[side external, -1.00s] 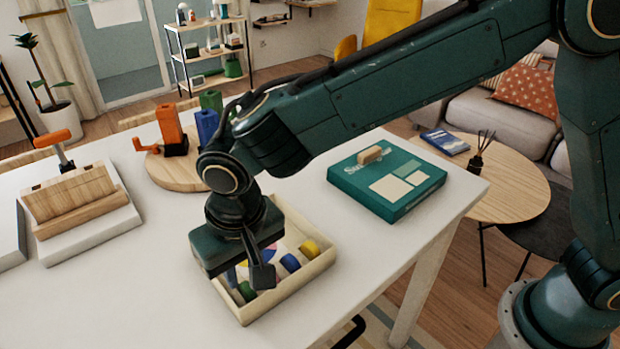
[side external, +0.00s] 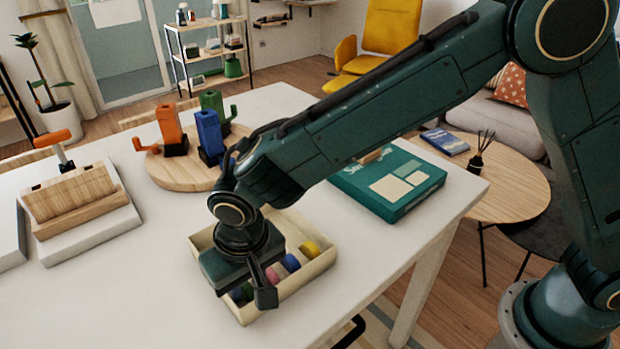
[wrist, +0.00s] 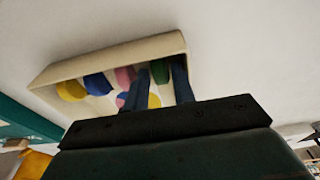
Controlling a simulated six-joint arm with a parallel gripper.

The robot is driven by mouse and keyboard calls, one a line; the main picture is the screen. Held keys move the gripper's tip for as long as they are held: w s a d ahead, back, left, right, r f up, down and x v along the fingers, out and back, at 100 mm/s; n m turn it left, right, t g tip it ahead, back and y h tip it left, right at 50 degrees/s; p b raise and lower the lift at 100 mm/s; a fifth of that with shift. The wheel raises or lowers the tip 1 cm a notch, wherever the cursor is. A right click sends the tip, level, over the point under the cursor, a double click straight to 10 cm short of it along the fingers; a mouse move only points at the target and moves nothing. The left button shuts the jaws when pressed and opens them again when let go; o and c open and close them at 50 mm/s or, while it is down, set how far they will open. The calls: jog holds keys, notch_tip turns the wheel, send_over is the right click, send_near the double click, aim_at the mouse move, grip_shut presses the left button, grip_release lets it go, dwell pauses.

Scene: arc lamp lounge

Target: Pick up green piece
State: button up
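The green piece (wrist: 160,71) lies in the cream tray (wrist: 110,53), towards its right end in the wrist view. In the side view the green piece (side external: 246,290) is low in the tray (side external: 310,273), mostly hidden by my gripper (side external: 252,294). My gripper (wrist: 161,84) points down into the tray. Its two dark fingers are apart, and the green piece shows in the gap between them. I cannot tell whether either finger touches it.
The tray also holds a yellow piece (side external: 309,250), a blue piece (side external: 291,263) and a pink piece (wrist: 124,76). A round wooden board (side external: 166,178) with upright coloured pieces stands behind. A teal box (side external: 420,190) lies to the right. The front left table is clear.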

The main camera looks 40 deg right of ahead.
aim_at(247, 287)
grip_shut()
jog(key=shift+r, duration=0.1)
notch_tip(247, 287, up, 20)
dwell(1.0)
dwell(0.4)
